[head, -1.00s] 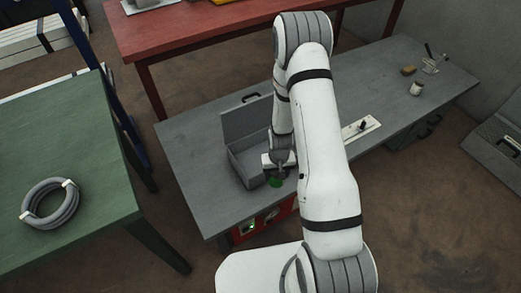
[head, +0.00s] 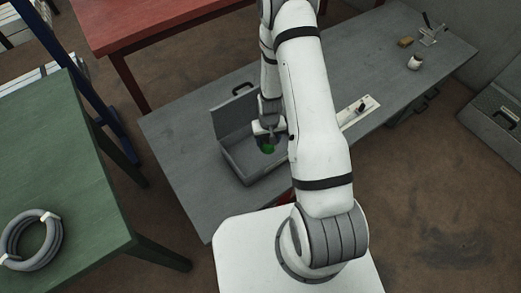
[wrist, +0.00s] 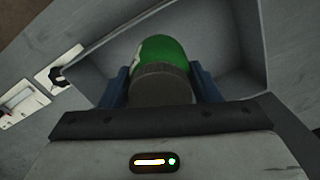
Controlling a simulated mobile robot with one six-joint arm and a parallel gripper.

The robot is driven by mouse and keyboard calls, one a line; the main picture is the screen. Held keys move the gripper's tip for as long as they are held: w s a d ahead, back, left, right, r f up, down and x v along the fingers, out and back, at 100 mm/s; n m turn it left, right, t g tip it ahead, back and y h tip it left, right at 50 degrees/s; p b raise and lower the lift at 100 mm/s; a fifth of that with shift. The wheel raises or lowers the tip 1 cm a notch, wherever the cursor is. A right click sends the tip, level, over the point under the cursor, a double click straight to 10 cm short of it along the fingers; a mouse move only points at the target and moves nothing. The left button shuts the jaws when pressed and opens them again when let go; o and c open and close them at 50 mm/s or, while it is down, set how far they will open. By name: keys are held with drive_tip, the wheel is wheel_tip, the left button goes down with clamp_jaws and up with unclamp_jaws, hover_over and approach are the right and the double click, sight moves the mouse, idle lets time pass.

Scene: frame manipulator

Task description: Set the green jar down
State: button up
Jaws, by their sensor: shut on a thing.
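The green jar (wrist: 160,62) is between the two blue fingers of my gripper (wrist: 160,88) in the wrist view, its dark ridged lid toward the camera. My gripper is shut on it. In the head view the green jar (head: 268,148) shows as a small green patch under my gripper (head: 270,138). Both are over the open grey box (head: 240,172). The jar's underside is hidden, so I cannot tell whether it touches the box floor.
The box stands on a grey workbench (head: 185,150) with its lid raised at the back. A white plate with a dark knob (head: 358,110) lies to the right. A white cup (head: 414,62) and a brown block (head: 405,42) are farther right. A green table (head: 60,160) stands left.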

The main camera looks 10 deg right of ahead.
drive_tip(key=shift+w, duration=0.1)
